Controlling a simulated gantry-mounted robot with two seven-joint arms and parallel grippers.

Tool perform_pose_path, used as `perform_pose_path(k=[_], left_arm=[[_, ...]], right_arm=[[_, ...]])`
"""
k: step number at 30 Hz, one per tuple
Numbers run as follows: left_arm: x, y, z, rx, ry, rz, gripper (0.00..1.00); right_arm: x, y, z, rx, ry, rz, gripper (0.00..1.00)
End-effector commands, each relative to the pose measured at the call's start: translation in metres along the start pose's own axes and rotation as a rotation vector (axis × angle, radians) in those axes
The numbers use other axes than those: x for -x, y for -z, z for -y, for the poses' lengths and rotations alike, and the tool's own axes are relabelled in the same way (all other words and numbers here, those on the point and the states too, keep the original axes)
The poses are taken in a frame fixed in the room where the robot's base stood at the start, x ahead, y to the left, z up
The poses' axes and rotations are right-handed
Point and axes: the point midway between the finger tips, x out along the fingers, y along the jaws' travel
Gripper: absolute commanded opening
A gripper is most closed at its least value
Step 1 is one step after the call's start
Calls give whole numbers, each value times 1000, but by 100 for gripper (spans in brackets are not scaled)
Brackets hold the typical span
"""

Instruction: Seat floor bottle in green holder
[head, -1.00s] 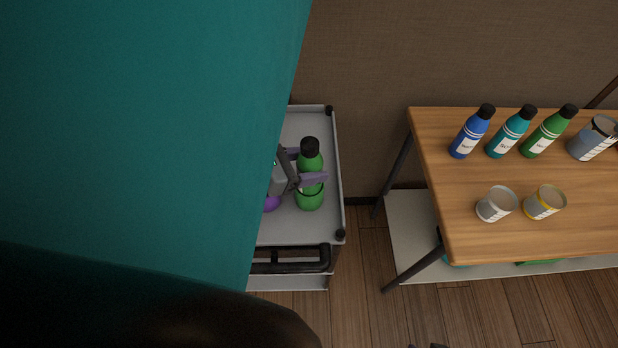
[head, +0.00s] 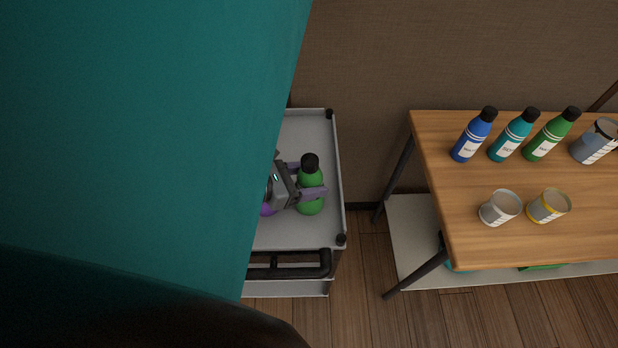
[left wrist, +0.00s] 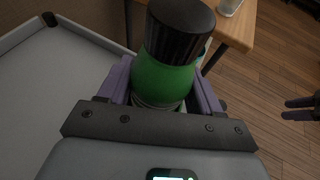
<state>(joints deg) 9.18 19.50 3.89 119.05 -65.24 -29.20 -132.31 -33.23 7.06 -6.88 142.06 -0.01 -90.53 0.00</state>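A green bottle (head: 309,177) with a black cap stands upright over the grey cart's top. It also shows close up in the left wrist view (left wrist: 165,75). My left gripper (head: 308,181) has its purple fingers on either side of the bottle and is shut on it. A green rounded shape (head: 310,207) below the fingers looks like the green holder, with the bottle's lower part in it; I cannot tell how deep the bottle sits. My right gripper (left wrist: 298,108) shows at the right edge of the left wrist view, its fingers apart and empty.
The grey cart (head: 318,132) has a raised rim and a black handle (head: 290,268). Teal blocks the left side.

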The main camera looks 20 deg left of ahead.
Motion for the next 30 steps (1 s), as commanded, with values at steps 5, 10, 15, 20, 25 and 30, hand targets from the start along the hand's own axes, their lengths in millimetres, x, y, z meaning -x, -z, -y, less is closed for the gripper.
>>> perform_pose_path(k=[5, 10, 15, 20, 25, 30], left_arm=[[0, -1, 0, 0, 0, 0, 86], [0, -1, 0, 1, 0, 0, 86], [1, -4, 0, 2, 1, 1, 86], [16, -3, -1, -2, -3, -1, 86], [47, -2, -1, -3, -3, -3, 86], [78, -2, 0, -3, -2, -3, 86]], right_arm=[[1, 0, 1, -4, 3, 0, 43], [1, 1, 2, -7, 5, -1, 43], [5, 2, 2, -7, 6, -1, 43], [7, 3, 1, -6, 5, -2, 43], [9, 3, 0, -3, 2, -2, 43], [11, 3, 0, 1, 0, -1, 43]])
